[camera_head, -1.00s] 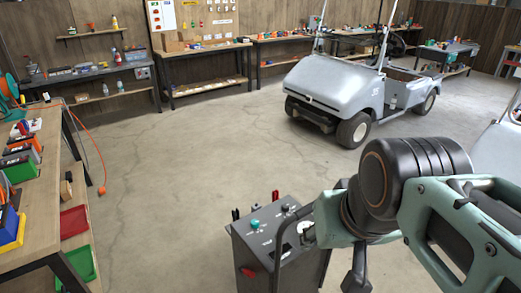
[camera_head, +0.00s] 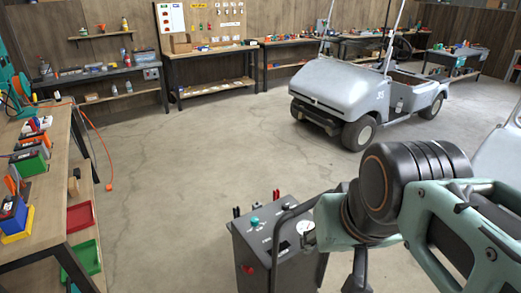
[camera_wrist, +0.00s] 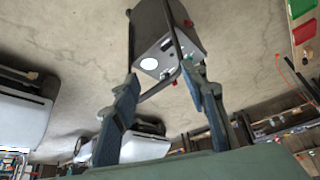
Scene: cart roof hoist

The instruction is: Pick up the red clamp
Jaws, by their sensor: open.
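A small red upright part, likely the red clamp (camera_head: 277,195), stands at the far edge of the top of a dark grey cabinet (camera_head: 268,250) in the head view. Dark clamp-like parts (camera_head: 236,212) stand near it. The cabinet also shows in the wrist view (camera_wrist: 152,22), with a small red spot (camera_wrist: 188,23) on its right edge; I cannot tell whether that is the clamp. My gripper (camera_wrist: 160,76) is open and empty, its two blue-grey fingers apart, with the cabinet beyond them. My arm hides part of the cabinet's right side in the head view.
A dark tubular handle (camera_head: 282,222) rises along the cabinet. A workbench (camera_head: 45,220) with batteries and bins is at the left. A silver cart (camera_head: 340,92) stands behind, and another vehicle edge is at the right. The concrete floor between is open.

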